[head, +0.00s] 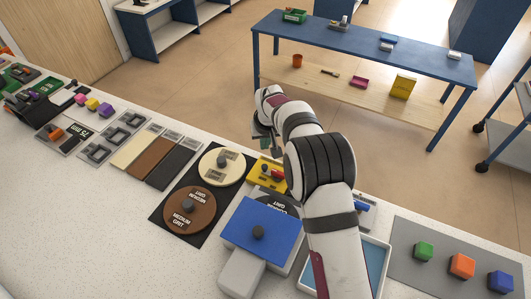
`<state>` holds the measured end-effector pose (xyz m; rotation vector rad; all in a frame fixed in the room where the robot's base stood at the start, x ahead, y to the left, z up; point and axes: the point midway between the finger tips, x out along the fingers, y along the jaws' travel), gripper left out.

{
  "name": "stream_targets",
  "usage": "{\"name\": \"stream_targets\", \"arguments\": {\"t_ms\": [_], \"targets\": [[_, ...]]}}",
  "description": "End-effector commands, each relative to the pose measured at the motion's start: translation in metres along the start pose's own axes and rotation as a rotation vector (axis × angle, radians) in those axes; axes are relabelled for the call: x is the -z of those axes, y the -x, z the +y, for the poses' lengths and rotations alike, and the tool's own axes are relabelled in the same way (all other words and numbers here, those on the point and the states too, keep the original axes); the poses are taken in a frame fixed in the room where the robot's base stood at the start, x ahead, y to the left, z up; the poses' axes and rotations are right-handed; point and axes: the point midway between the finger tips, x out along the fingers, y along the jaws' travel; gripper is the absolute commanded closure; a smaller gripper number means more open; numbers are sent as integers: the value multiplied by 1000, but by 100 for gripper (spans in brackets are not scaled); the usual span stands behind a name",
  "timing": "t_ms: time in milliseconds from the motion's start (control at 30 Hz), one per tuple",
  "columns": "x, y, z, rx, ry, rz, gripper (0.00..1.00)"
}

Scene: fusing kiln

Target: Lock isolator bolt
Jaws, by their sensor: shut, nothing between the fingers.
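A small yellow unit (258,162) with a red part and a dark part on it sits on the bench beside the round discs. It may carry the isolator bolt, but it is too small to tell, and my arm partly covers its right side. My gripper (276,150) points down just behind the yellow unit, near the bench's far edge. Its fingers are small and partly hidden by my arm, and it holds nothing that I can see. I cannot tell whether it touches the unit.
A cream disc (207,168) and a brown disc (176,220) lie on a black mat. A grey mat (410,250) at right holds green, orange and blue blocks. The front left bench is clear.

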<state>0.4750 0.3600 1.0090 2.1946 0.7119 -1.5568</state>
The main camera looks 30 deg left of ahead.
Motion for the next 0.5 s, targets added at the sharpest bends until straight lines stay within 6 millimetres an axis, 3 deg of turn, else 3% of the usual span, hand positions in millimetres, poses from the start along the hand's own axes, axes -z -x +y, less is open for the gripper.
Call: {"name": "stream_targets", "arguments": {"t_ms": [200, 500], "targets": [[0, 46, 0, 0, 1, 2, 100], [0, 65, 0, 0, 1, 0, 100]]}}
